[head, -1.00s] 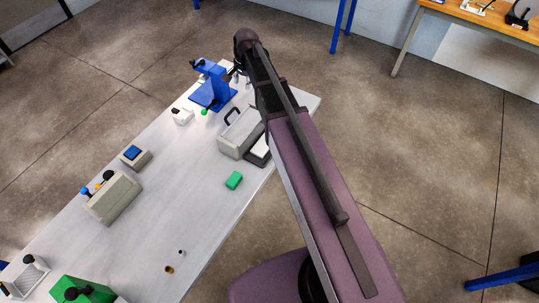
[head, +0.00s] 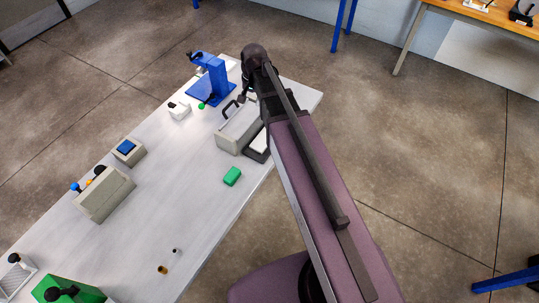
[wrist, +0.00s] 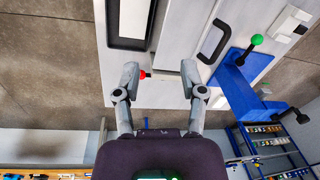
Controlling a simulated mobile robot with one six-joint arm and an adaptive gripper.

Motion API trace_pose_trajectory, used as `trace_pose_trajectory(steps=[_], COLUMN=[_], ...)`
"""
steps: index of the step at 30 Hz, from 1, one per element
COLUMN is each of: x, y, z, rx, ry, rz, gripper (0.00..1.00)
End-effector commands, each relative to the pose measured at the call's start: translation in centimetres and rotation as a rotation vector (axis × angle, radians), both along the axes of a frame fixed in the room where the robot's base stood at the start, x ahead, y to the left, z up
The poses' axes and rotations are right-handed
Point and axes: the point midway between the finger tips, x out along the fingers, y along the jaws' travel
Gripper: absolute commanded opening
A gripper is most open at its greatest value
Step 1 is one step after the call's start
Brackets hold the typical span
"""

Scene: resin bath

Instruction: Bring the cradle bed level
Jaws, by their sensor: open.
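I cannot tell for sure which part is the cradle bed. A grey box (head: 232,146) with a black handle (head: 229,108) stands near the table's far right end, and its handle also shows in the wrist view (wrist: 213,41). Beside it is a pale panel in a black frame (wrist: 128,42), partly hidden by my arm in the head view. A small red knob (wrist: 143,75) sticks out near them. My gripper (wrist: 160,72) is open, with the red knob between its fingertips, closer to the left one. I cannot tell whether they touch. My arm mostly hides the gripper in the head view.
A blue stand (head: 214,84) with a green knob (head: 201,106) is close beside the box. The table's middle is mostly clear.

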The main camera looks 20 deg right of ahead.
Motion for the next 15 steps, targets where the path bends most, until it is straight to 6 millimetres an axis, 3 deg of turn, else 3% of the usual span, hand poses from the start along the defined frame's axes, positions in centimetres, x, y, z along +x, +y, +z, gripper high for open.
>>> trace_pose_trajectory(steps=[15], x=[-5.0], y=[-0.9], z=[-4.8], rx=[-0.038], ry=[0.016], rz=[0.173], gripper=[0.53])
